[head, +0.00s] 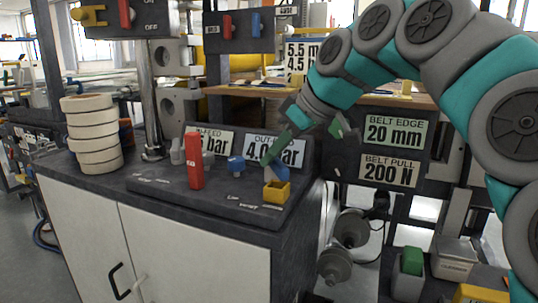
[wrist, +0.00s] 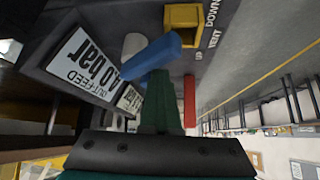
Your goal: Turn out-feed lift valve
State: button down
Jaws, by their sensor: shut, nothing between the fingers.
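The control panel (head: 205,194) on top of the cabinet bears the valves. On its right, below the out-feed 4.0 bar sign (head: 283,149), a blue lever (head: 273,173) stands behind a yellow block (head: 277,192). In the wrist view the blue lever (wrist: 150,57) lies crosswise just beyond my fingertips, and the yellow block (wrist: 183,17) is past it, beside the words DOWN, VENT and UP. My gripper (head: 267,160) is shut with nothing in it, its green fingers (wrist: 158,76) at the blue lever. I cannot tell whether they touch.
An upright red handle (head: 194,161) and a blue knob (head: 236,165) stand left of the lever. A stack of rolls (head: 92,134) stands on the cabinet's left. The belt edge sign board (head: 395,145) is close to the right of my gripper.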

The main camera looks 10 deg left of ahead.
jog(key=shift+w+d, duration=0.1)
jog(key=shift+d, duration=0.3)
jog(key=shift+a, duration=0.1)
dwell(0.3)
